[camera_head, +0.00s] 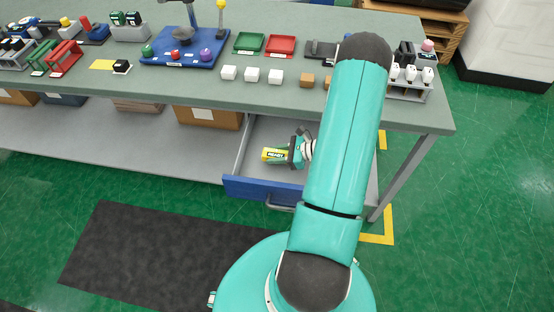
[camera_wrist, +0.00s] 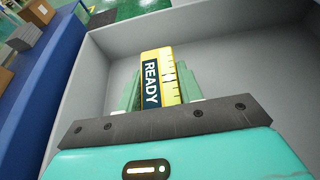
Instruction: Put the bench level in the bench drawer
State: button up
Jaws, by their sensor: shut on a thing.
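The bench level is a yellow block with a dark READY label (camera_wrist: 152,80). In the wrist view it stands up between the fingers of my gripper (camera_wrist: 158,92), which is shut on it. The bench drawer (camera_head: 262,190) is pulled open below the bench top, with a blue front and a grey inside. In the head view my gripper (camera_head: 289,155) and the level (camera_head: 271,155) are over the drawer's inside, within its walls. The drawer's grey wall (camera_wrist: 95,75) shows left of the level in the wrist view. I cannot tell whether the level touches the drawer floor.
The bench top (camera_head: 190,90) above carries white cubes (camera_head: 252,74), a blue tray (camera_head: 205,48), and green and red trays (camera_head: 280,44). A lower shelf (camera_head: 130,125) holds cardboard boxes. A bench leg (camera_head: 405,180) stands right of the drawer. A dark mat (camera_head: 160,255) lies on the floor.

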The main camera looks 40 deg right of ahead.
jog(key=shift+d+f, duration=0.15)
jog(key=shift+f, duration=1.55)
jog(key=shift+f, duration=0.2)
jog(key=o, duration=1.1)
jog(key=shift+c, duration=0.2)
